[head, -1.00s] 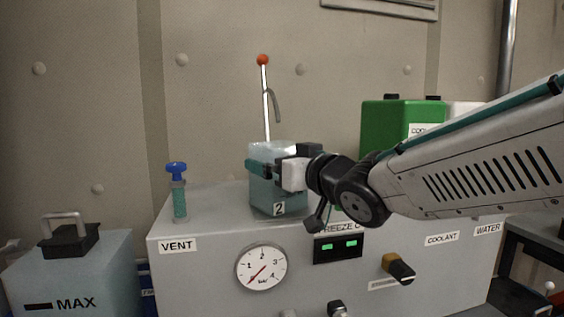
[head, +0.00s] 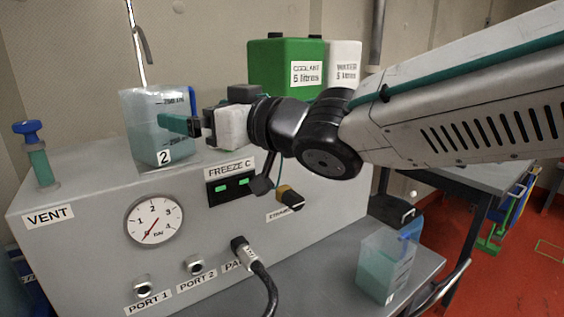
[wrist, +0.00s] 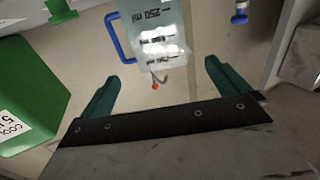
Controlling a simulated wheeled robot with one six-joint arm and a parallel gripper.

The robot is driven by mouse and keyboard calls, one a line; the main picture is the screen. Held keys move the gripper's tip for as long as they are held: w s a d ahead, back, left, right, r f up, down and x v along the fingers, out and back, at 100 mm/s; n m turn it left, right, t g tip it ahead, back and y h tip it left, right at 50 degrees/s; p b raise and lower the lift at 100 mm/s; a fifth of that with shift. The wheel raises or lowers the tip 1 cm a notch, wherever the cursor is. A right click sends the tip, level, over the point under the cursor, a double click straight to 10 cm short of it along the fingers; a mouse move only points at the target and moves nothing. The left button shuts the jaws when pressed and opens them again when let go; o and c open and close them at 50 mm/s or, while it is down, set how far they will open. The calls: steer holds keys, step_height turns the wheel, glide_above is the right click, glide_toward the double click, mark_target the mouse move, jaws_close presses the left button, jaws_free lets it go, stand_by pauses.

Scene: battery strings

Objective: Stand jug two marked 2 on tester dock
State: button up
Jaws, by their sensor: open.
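Jug two (head: 155,137), clear with pale teal liquid, a blue handle and a "2" label, stands upright on top of the grey tester (head: 85,165). I cannot make out a separate dock outline under it. My gripper (head: 187,124) is at the jug's right side in the head view, with one teal finger overlapping the jug's picture. In the wrist view, my gripper (wrist: 163,85) is open, with empty space between its fingers. The jug (wrist: 152,28) shows beyond the fingertips, its blue handle to the left.
A green coolant can (head: 285,68) and white water can (head: 344,62) stand behind my arm. A blue-topped vent fitting (head: 37,155) is left of the jug. Another jug (head: 383,270) with teal liquid sits on the lower shelf. A black hose (head: 262,275) hangs from the tester front.

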steer(key=shift+d, duration=0.1)
steer(key=w+d+f+m+h, duration=0.1)
steer(key=d+f+m+h, duration=0.4)
steer(key=d, duration=0.7)
steer(key=w+d+f+m+h, duration=0.1)
steer(key=d+f+m+h, duration=0.2)
steer(key=d+f+h, duration=0.65)
steer(key=s+d+f+m+g, duration=0.1)
steer(key=s+d+f+g, duration=0.1)
steer(key=s, duration=0.5)
steer(key=s+d+f+m+g, duration=0.1)
steer(key=s+d+f+g, duration=0.1)
steer(key=s+d+g, duration=0.2)
steer(key=s+d+f+g, duration=0.2)
steer(key=s+d+g, duration=0.1)
steer(key=s+d, duration=0.4)
steer(key=s, duration=0.3)
steer(key=shift+s+m, duration=0.15)
steer(key=shift+m, duration=0.25)
